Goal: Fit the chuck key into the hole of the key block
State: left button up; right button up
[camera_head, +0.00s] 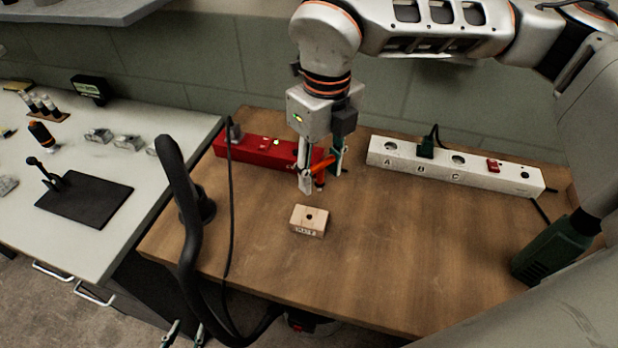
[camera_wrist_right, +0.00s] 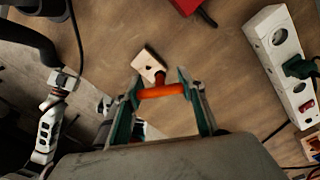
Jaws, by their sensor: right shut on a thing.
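The key block (camera_head: 308,231), a small pale wooden block with a dark round hole on top, lies on the wooden bench; it also shows in the right wrist view (camera_wrist_right: 145,65). My right gripper (camera_head: 319,172) is shut on the orange-red chuck key (camera_head: 323,164), gripping its cross handle (camera_wrist_right: 162,91). The key's darker shaft points down toward the bench, above and behind the block and apart from it in the head view. In the right wrist view the shaft overlaps the block's edge. My left gripper (camera_head: 184,331) shows at the bottom edge, fingertips apart, seemingly empty.
A red power strip (camera_head: 258,150) and a white power strip (camera_head: 455,164) lie along the bench's back. A black hose-like arm (camera_head: 180,190) and a cable rise left of the block. A dark green tool (camera_head: 553,250) stands at the right. Bench around the block is clear.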

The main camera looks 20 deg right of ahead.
jog(key=m, duration=0.2)
jog(key=a+m, duration=0.1)
jog(key=m, duration=0.3)
jog(key=shift+s+a+r+b, duration=0.1)
jog(key=shift+s+a+b, duration=0.2)
jog(key=shift+s, duration=0.1)
jog(key=m, duration=0.3)
jog(key=a+m, duration=0.1)
jog(key=m, duration=0.1)
jog(key=shift+s+r, duration=0.15)
jog(key=shift+s, duration=0.25)
jog(key=shift+b, duration=0.35)
notch_tip(320, 180, down, 5)
jog(key=b, duration=0.3)
